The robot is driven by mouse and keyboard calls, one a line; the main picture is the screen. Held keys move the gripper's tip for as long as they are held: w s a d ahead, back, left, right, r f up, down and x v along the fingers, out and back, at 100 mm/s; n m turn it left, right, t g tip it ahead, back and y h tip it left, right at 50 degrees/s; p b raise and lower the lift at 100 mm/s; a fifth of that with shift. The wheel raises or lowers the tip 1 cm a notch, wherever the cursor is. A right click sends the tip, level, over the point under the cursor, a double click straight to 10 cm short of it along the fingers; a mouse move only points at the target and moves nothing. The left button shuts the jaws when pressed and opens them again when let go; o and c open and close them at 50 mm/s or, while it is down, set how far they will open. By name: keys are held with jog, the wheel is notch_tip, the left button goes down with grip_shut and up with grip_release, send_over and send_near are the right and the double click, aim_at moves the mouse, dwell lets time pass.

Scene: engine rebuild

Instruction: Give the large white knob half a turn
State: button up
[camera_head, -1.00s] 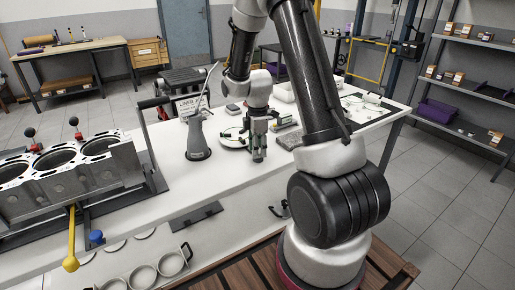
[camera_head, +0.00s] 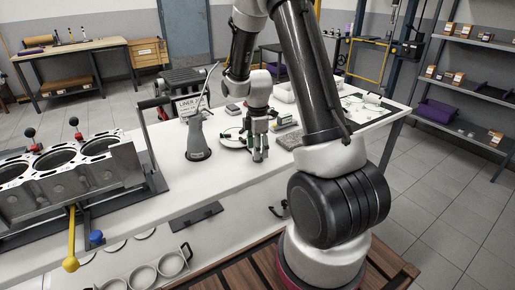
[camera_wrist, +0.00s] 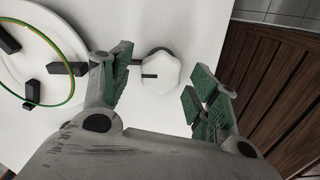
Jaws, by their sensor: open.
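The large white knob (camera_wrist: 161,73) shows in the wrist view as a white, lobed cap with a dark line on its face. It stands close to the edge of the white bench (camera_wrist: 75,135). My gripper (camera_wrist: 160,86) is open, with one green-padded finger to the left of the knob and the other to the right. Clear gaps show between the knob and both pads. How deep the fingertips reach beside it, I cannot tell. In the head view my gripper (camera_head: 260,154) points down over the bench, and I cannot make out the knob there.
A white round plate (camera_wrist: 22,68) with a green-yellow ring and black blocks lies left of the knob. The engine block (camera_head: 70,175) is further left. Wooden slats (camera_wrist: 270,85) show beyond the bench edge.

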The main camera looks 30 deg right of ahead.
jog(key=shift+r, duration=0.1)
notch_tip(320, 180, up, 12)
dwell(0.5)
dwell(0.4)
jog(key=s+a+r+m+t, duration=0.2)
jog(key=s+r+m, duration=0.5)
jog(key=s, duration=0.5)
jog(key=s+a+r+m+t, duration=0.2)
jog(key=s+r+m, duration=0.5)
jog(key=s, duration=0.5)
jog(key=shift+s+a+m, duration=0.3)
jog(key=shift+a+m, duration=0.25)
jog(key=shift+m, duration=0.15)
